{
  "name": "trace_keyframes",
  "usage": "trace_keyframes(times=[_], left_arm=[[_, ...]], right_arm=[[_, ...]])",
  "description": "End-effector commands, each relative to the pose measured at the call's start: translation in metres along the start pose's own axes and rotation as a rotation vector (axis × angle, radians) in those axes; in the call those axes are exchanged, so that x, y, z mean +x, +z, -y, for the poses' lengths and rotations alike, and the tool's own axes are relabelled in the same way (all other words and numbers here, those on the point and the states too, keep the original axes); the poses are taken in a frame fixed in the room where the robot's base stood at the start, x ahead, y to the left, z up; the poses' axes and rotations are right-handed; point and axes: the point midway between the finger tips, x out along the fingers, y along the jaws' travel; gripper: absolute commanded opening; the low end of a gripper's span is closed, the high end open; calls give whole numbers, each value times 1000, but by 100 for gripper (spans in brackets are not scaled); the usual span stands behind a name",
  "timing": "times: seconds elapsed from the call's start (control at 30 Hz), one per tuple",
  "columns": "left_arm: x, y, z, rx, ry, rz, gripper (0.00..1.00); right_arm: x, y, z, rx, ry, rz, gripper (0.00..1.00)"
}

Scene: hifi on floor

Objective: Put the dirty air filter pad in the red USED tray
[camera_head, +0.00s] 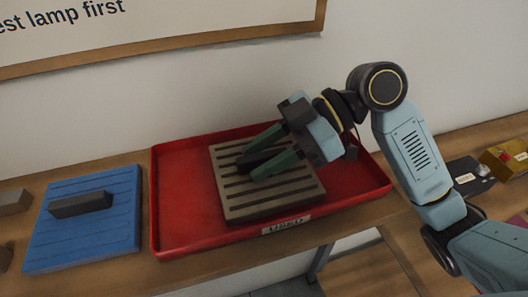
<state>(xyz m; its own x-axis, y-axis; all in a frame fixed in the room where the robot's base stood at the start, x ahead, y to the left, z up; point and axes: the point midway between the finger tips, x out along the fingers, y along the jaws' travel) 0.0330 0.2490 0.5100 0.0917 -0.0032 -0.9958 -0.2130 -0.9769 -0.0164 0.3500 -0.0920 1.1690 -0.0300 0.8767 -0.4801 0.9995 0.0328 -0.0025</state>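A grey-brown slatted filter pad (238,207) with a dark handle (245,164) lies in the red tray (180,212), whose front label reads "USED". The pad looks flat, perhaps slightly turned. My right gripper (262,162) is over the pad, its two green fingers one on each side of the handle. Whether the fingers press on the handle or stand just clear of it, I cannot tell. The gripper hides part of the pad and handle. My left gripper is not in view.
A blue slatted pad (105,238) with a dark handle (80,204) lies left of the tray on the wooden bench. A yellow box (506,158) and a dark labelled item (468,175) are at the right. A wall board (170,30) hangs behind.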

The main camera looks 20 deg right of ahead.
Motion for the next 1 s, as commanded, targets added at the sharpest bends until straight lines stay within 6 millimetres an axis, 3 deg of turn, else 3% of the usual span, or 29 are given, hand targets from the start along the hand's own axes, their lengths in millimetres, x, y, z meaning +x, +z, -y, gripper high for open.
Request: trace_keyframes(times=[0.23, 0.7, 1.0], left_arm=[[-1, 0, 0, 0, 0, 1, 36], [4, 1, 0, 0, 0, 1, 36], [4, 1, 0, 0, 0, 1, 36]], right_arm=[[-10, -2, -1, 0, 3, 1, 36], [-102, -2, -1, -1, 3, 2, 36], [-122, -3, 0, -2, 0, 0, 36]])
